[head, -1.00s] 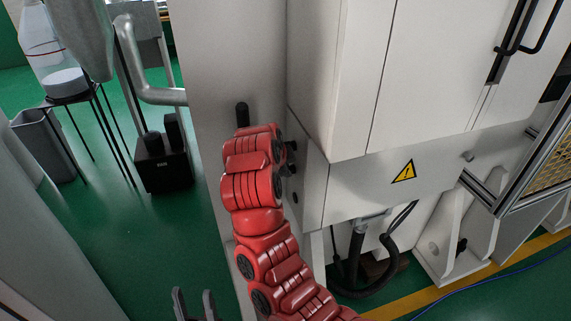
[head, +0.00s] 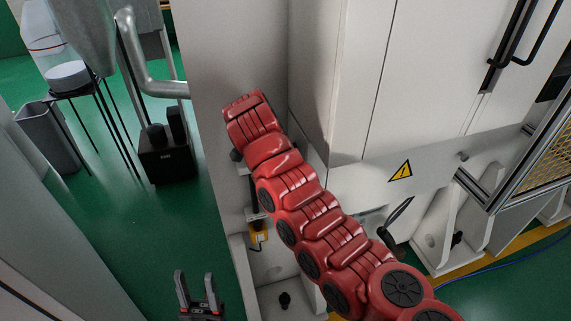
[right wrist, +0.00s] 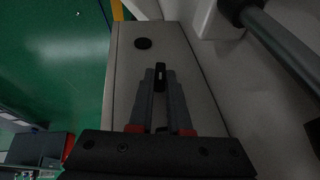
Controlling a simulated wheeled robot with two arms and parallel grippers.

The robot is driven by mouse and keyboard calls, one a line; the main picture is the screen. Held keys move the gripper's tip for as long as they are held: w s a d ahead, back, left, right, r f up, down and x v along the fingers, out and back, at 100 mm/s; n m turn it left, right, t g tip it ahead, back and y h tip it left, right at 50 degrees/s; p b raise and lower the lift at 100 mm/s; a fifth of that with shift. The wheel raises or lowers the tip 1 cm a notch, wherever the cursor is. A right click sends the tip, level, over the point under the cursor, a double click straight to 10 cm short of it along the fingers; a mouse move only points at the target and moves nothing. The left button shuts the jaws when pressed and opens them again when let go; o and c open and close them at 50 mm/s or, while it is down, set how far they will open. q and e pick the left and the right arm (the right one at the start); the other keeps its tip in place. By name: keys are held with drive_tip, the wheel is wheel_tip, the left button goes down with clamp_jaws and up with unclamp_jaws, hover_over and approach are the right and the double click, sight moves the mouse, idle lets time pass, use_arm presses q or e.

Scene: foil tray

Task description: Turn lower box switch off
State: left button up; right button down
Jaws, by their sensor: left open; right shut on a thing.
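The lower box (head: 365,181) is a white housing under the tall cabinet, with a yellow warning triangle (head: 401,171) on its front. My red right arm covers its side in the head view, so my right gripper is hidden there. In the right wrist view, my right gripper (right wrist: 160,84) is shut on a small black switch (right wrist: 160,72) standing on a narrow grey panel (right wrist: 185,60). A round black knob (right wrist: 143,43) sits on that panel beyond the fingertips. My left gripper (head: 198,288) is open and empty at the bottom of the head view, over the floor.
The white cabinet (head: 425,70) has black door handles. A small yellow device (head: 258,232) hangs beside my right arm. A grey pipe (right wrist: 285,45) runs close by at upper right in the wrist view. Black stools and a grey bin (head: 47,137) stand left; green floor there is partly clear.

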drive_tip(key=shift+f+g, duration=0.15)
drive_tip(key=shift+g, duration=0.25)
idle(0.3)
drive_tip(key=c, duration=0.9)
unclamp_jaws()
drive_tip(key=shift+o, duration=0.2)
drive_tip(key=p+v, duration=0.4)
drive_tip(key=v, duration=1.3)
drive_tip(key=shift+a+r, duration=0.15)
drive_tip(key=shift+r, duration=0.2)
drive_tip(key=shift+f, duration=0.1)
